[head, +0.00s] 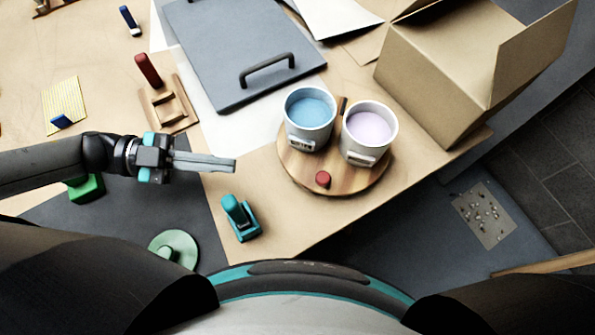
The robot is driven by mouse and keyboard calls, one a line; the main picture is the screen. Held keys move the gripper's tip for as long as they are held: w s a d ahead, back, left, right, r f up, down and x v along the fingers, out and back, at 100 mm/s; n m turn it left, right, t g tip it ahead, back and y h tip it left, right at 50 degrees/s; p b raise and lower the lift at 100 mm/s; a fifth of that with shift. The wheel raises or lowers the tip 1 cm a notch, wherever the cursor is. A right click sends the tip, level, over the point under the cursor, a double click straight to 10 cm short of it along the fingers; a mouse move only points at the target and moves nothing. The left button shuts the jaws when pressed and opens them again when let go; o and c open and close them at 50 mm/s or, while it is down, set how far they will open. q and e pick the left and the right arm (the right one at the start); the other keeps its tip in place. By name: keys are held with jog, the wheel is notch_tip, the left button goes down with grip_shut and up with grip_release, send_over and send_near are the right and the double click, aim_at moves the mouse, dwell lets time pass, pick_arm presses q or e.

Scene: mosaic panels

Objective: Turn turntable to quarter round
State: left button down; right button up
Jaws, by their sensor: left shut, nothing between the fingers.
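The round wooden turntable (309,181) lies on the table right of the middle in the head view. It carries a cup of blue stuff (309,136) at its back left and a cup of pale lilac stuff (349,147) at its right. My right gripper is not in view.
An open cardboard box (425,85) stands right of the turntable. A grey board with a handle (225,50) lies behind. A teal tool (240,218) stands in front of my left gripper. A wooden frame (168,108) and a green disc (173,250) are at the left.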

aim_at(320, 183)
pick_arm(q)
jog(key=m, duration=0.2)
jog(key=m+b, duration=0.1)
jog(key=m, duration=0.5)
jog(key=shift+w+a+f+g, duration=0.15)
jog(key=shift+w+a+g, duration=0.05)
jog(key=shift+w+g, duration=0.2)
jog(key=m, duration=0.2)
jog(key=m+b, duration=0.1)
jog(key=m, duration=0.3)
jog(key=shift+w+a+m+g+y, duration=0.1)
jog(key=shift+w+m+g+y, duration=0.2)
jog(key=shift+m, duration=0.1)
jog(key=d, duration=0.4)
jog(key=d+f, duration=0.1)
jog(key=d, duration=0.4)
jog(key=d+f+p, duration=0.1)
jog(key=d, duration=0.3)
jog(key=shift+s+d+f, duration=0.2)
jog(key=shift+s+d, duration=0.15)
jog(key=shift+s, duration=0.05)
jog(key=shift+s+d, duration=0.15)
jog(key=shift+d, duration=0.1)
